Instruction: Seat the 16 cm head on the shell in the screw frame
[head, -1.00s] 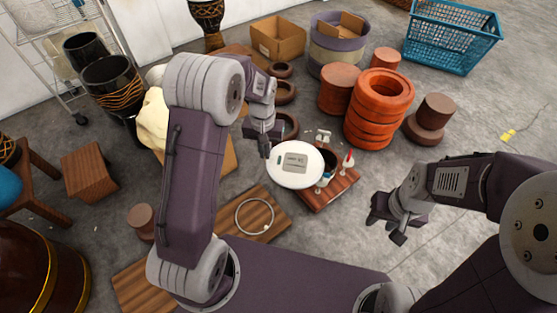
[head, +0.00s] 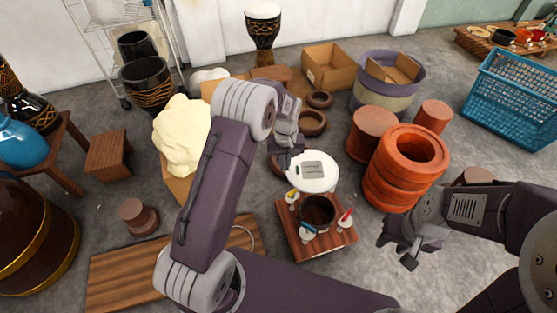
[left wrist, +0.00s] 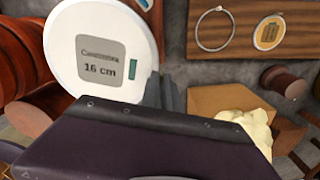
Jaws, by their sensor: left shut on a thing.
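The white round 16 cm head (head: 318,178), with a grey label and green tag, is held in the air by my left gripper (head: 292,160). In the left wrist view the head (left wrist: 126,62) reads "16 cm" and is gripped near its edge. The dark shell (head: 318,212), open at the top, stands in the screw frame (head: 300,250), a reddish wooden base with several coloured-top screw posts around the shell. The head appears just beyond the shell, apart from it. My right gripper (head: 402,254) is open and empty, right of the frame.
Stacked orange rings (head: 385,195) stand right of the frame. A wooden board (head: 125,275) with a metal ring (left wrist: 213,32) lies left, partly behind my arm. A cream sack (head: 182,135), a cardboard box (head: 335,68) and a blue basket (head: 515,95) stand farther back.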

